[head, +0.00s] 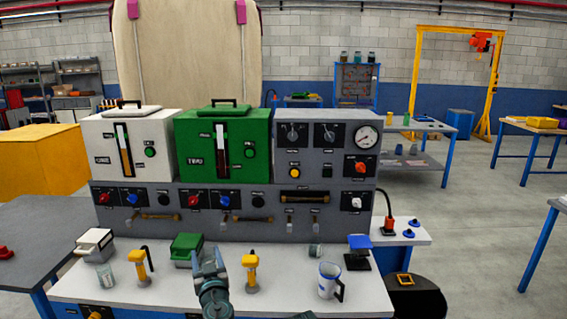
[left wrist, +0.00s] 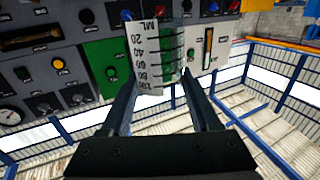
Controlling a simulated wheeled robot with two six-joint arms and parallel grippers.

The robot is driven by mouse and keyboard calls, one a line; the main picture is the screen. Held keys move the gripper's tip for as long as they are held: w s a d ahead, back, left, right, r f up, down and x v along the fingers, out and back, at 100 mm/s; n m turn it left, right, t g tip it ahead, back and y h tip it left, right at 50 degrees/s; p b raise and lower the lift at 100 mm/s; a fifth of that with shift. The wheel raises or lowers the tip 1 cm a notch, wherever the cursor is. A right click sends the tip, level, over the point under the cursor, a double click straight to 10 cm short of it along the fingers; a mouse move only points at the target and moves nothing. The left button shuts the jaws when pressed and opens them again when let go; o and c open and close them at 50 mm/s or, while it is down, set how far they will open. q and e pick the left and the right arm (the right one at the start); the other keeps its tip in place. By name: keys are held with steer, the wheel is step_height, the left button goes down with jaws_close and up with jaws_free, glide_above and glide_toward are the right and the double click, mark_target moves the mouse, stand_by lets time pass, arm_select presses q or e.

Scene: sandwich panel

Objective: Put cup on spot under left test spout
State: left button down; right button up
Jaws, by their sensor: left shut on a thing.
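My left gripper (head: 208,256) is in front of the bench's middle, between the two yellow-topped fittings. In the left wrist view its fingers (left wrist: 162,95) are shut on a clear measuring cup (left wrist: 155,50) with black ML marks. The held cup is hard to make out in the head view. Brass spouts stick out of the grey panel, the left one (head: 155,216) under the white tank and another (head: 250,219) under the green tank. No marked spot is clear on the bench top.
There is bare room between the left fitting and my gripper.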

arm_select(q)
step_height(320, 180, up, 6)
steer(key=p, duration=0.4)
arm_select(e)
step_height(320, 180, up, 6)
steer(key=f, duration=0.1)
arm_select(q)
step_height(320, 180, down, 23)
steer(key=b, duration=2.3)
steer(key=shift+f, duration=0.2)
arm_select(e)
step_height(320, 180, down, 22)
steer(key=shift+f, duration=0.2)
